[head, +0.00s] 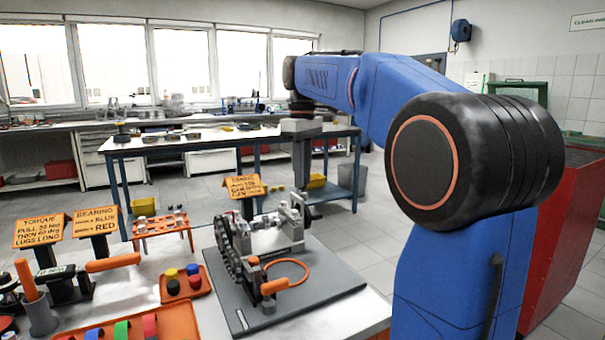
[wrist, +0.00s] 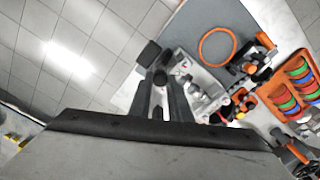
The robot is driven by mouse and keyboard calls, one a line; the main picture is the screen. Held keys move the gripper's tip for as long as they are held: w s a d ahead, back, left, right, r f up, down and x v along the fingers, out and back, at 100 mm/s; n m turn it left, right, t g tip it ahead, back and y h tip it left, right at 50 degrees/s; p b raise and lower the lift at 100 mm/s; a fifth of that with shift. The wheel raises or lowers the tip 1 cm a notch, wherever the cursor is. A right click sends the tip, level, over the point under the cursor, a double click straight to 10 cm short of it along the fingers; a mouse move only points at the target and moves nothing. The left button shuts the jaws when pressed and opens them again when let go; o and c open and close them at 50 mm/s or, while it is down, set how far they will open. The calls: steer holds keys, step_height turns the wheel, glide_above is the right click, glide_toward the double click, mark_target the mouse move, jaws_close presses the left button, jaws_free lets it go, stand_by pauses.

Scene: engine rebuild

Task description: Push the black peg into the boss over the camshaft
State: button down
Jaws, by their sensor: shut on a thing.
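My gripper (head: 302,188) points straight down over the right end of the engine. In the wrist view my gripper (wrist: 159,84) has its fingers closed around a small dark round piece, the black peg (wrist: 159,77), seen nearly end-on. In the head view the peg is too small to make out. The engine block (head: 278,238) is light grey metal and stands on a dark grey plate (head: 325,288). The wrist view shows part of the engine (wrist: 203,85) beside the fingers. The boss and camshaft cannot be told apart clearly; the peg's contact with the boss is unclear.
An orange loop (head: 308,270) lies in front of the engine. An orange tray with coloured caps (head: 193,292), a small orange rack (head: 163,232) and tools stand to the left. Orange sign cards (head: 243,186) stand behind. The plate's right front is clear.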

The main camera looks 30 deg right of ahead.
steer(key=shift+f, duration=0.5)
steer(key=c, duration=1.9)
jaws_free()
steer(key=shift+o, duration=0.2)
steer(key=shift+r, duration=1.55)
steer(key=o, duration=0.5)
step_height(320, 180, up, 12)
steer(key=shift+f, duration=0.1)
